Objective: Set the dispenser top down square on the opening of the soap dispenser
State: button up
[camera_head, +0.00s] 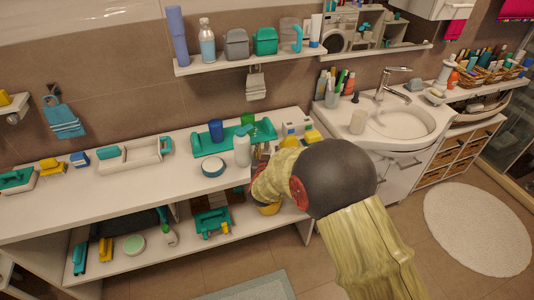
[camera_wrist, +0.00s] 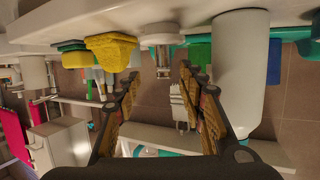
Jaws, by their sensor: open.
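The soap dispenser is a white bottle (camera_head: 242,149) standing upright on the counter, left of my gripper. In the wrist view, which is upside down, the bottle (camera_wrist: 243,65) is large at the right, its narrow end partly behind a finger. A small pale pump-like piece, apparently the dispenser top (camera_wrist: 163,40), stands on the counter between and beyond my fingertips. My gripper (camera_wrist: 160,76) is open, its fingers on either side of that piece in the picture, with nothing held. In the head view my arm hides the dispenser top and most of my gripper (camera_head: 262,157).
A yellow sponge (camera_wrist: 110,50) stands on the other side of the piece from the bottle. A teal tray (camera_head: 208,141) with a blue cup (camera_head: 216,129) is behind the bottle. A round white-and-blue container (camera_head: 213,167) sits left of it. A wall shelf (camera_head: 250,62) hangs above.

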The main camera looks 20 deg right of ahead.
aim_at(267, 143)
jog(key=b+x, duration=0.1)
jog(key=x, duration=0.1)
jog(key=b+x, duration=0.1)
jog(key=x, duration=0.1)
jog(key=shift+w+a+f, duration=0.1)
jog(key=shift+w+f, duration=0.1)
jog(key=shift+w, duration=0.45)
jog(key=shift+r, duration=0.1)
jog(key=c, duration=0.3)
grip_shut()
